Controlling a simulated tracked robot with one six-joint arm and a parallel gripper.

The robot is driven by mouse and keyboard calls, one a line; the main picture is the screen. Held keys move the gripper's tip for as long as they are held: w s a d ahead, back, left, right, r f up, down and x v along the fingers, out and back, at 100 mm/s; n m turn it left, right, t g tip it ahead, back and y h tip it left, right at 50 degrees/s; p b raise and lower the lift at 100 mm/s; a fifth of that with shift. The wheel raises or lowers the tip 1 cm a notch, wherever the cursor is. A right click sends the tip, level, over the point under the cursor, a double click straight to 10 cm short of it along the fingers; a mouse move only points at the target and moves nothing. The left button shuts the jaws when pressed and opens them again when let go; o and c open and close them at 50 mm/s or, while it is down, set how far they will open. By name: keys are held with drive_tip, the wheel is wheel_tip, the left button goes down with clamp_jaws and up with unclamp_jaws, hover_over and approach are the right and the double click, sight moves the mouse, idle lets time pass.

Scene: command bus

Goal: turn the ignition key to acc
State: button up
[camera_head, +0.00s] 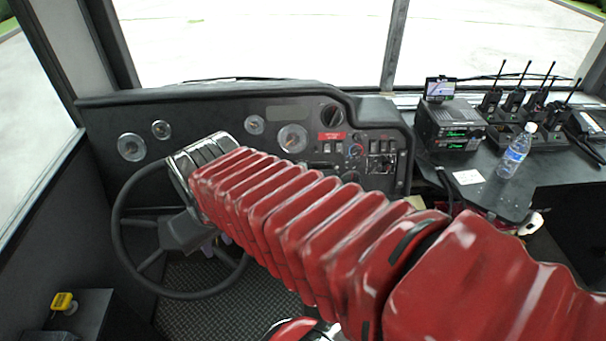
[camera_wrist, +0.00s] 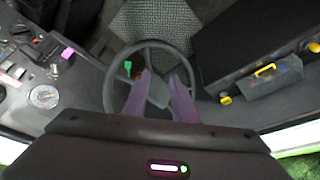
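My gripper (camera_wrist: 160,82) shows in the wrist view as two purple fingers. The tips are apart with nothing between them, so it is open. It is over the steering wheel (camera_wrist: 146,44), and the fingers overlap the wheel's hub in the picture. A small green piece (camera_wrist: 128,68) shows inside the wheel rim, left of the fingers. A small pink piece (camera_wrist: 67,53) shows near the dashboard's edge. I cannot tell whether either is the ignition key. In the head view, my red arm hides part of the steering wheel (camera_head: 118,235) and dashboard (camera_head: 200,110); no key is discernible there.
The dashboard carries gauges (camera_head: 292,138) and a switch panel (camera_head: 380,147). At right, a desk holds a radio unit (camera_head: 450,125), a bottle (camera_head: 515,152) and several handheld radios (camera_head: 538,98). A dark box with a yellow handle (camera_wrist: 265,70) stands to the wheel's right in the wrist view.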

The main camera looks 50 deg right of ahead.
drive_tip(key=s+d+f+m+t+h, duration=0.1)
drive_tip(key=d+f+h, duration=0.1)
drive_tip(key=d+f, duration=1.55)
drive_tip(key=s+d+f+m+t+h, duration=0.1)
drive_tip(key=s+d+f+h, duration=0.1)
drive_tip(key=d+f, duration=1.55)
drive_tip(key=w+d+r+n+t+h, duration=0.1)
drive_tip(key=w+r+n+t+h, duration=0.2)
drive_tip(key=r+t, duration=0.6)
wheel_tip(320, 180, up, 2)
drive_tip(key=w+h, duration=0.2)
drive_tip(key=shift+n+h, duration=0.3)
drive_tip(key=shift+d, duration=0.1)
